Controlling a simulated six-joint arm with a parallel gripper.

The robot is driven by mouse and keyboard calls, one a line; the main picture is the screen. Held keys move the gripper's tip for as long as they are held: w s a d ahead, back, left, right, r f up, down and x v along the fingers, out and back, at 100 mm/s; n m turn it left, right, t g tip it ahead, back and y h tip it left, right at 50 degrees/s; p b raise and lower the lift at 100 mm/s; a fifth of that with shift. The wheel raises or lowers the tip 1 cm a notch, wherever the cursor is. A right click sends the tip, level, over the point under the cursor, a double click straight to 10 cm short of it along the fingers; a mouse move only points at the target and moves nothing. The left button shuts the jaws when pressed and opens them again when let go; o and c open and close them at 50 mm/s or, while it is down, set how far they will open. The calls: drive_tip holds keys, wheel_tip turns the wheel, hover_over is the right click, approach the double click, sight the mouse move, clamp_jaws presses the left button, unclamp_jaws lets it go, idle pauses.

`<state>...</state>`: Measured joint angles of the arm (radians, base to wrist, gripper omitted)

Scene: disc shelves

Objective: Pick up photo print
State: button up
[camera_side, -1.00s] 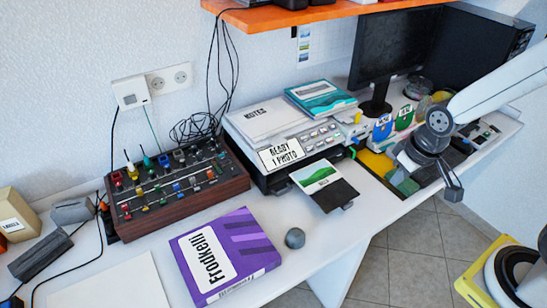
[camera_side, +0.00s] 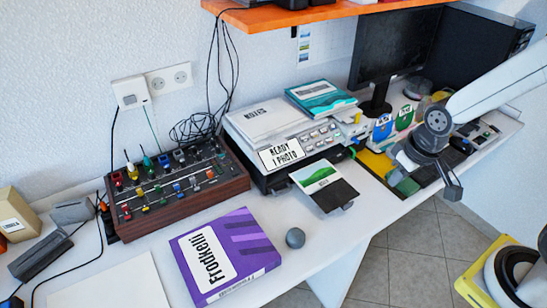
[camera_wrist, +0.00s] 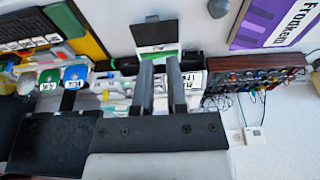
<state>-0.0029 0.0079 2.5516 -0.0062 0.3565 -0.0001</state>
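The photo print (camera_side: 316,177), white with a green landscape, lies on the black output tray (camera_side: 338,197) at the front of the printer (camera_side: 296,134). The printer bears a "READY 1 PHOTO" sign. In the wrist view the print (camera_wrist: 155,48) shows as a pale and green strip beside the black tray (camera_wrist: 155,33), beyond my fingertips. My gripper (camera_side: 453,191) hangs to the right of the print, apart from it. In the wrist view my gripper's (camera_wrist: 159,62) two fingers stand apart with a narrow empty gap.
A purple box (camera_side: 224,255) and a grey ball (camera_side: 295,238) lie left and in front of the tray. A mixer (camera_side: 175,186) stands behind them. Green and blue tags (camera_side: 383,128), a monitor (camera_side: 388,55) and an orange shelf (camera_side: 290,16) are near the printer.

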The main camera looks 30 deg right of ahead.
drive_tip(key=w, duration=0.1)
drive_tip(key=n+h, duration=1.4)
approach(319, 189)
drive_tip(key=shift+d+r, duration=0.25)
drive_tip(key=shift+d, duration=0.2)
drive_tip(key=shift+x, duration=1.35)
drive_tip(key=shift+f, duration=0.1)
drive_tip(key=shift+x, duration=2.55)
